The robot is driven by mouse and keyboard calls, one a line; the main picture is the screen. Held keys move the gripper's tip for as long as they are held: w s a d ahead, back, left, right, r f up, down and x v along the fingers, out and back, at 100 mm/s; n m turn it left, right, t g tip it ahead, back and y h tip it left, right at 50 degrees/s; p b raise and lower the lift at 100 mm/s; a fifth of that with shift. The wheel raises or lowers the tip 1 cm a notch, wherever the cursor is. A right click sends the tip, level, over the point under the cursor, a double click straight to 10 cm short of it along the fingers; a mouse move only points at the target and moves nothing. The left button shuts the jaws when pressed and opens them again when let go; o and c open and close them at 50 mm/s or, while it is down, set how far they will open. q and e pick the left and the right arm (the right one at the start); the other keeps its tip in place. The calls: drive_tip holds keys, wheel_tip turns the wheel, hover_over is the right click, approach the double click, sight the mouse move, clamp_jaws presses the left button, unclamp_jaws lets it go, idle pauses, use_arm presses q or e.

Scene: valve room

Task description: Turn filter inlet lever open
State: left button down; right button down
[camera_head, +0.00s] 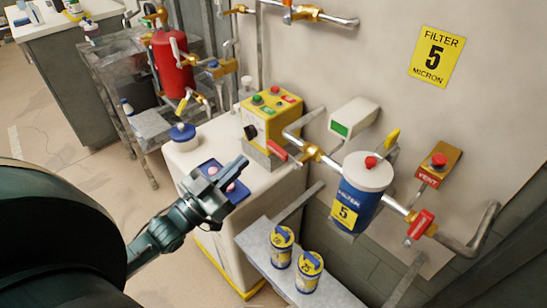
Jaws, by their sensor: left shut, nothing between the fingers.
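The blue filter housing (357,199) with a white lid hangs on the wall pipe. On the pipe to its left is a brass valve (311,152). A red lever (278,150) sticks out from that valve to the left, roughly along the pipe run; I take it as the filter inlet lever. My left gripper (241,165) is shut and empty. It shows in front of the white cabinet, left of and slightly below the red lever, apart from it in the picture. My right gripper is out of view.
A yellow control box (271,115) with buttons stands on the white cabinet (191,152). Another red lever (420,222) is right of the filter, below a red vent button (438,160). Two filter cans (308,273) stand on a grey shelf (257,240). A red tank (171,63) stands behind.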

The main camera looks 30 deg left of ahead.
use_arm(q)
wheel_tip(320, 180, up, 4)
drive_tip(key=f+p, duration=0.1)
hover_over(274, 148)
drive_tip(key=s, duration=0.2)
drive_tip(key=f, duration=0.3)
drive_tip(key=shift+a+f, duration=0.2)
drive_tip(key=shift+f, duration=0.15)
drive_tip(key=shift+f+n, duration=0.7)
drive_tip(key=shift+f, duration=0.15)
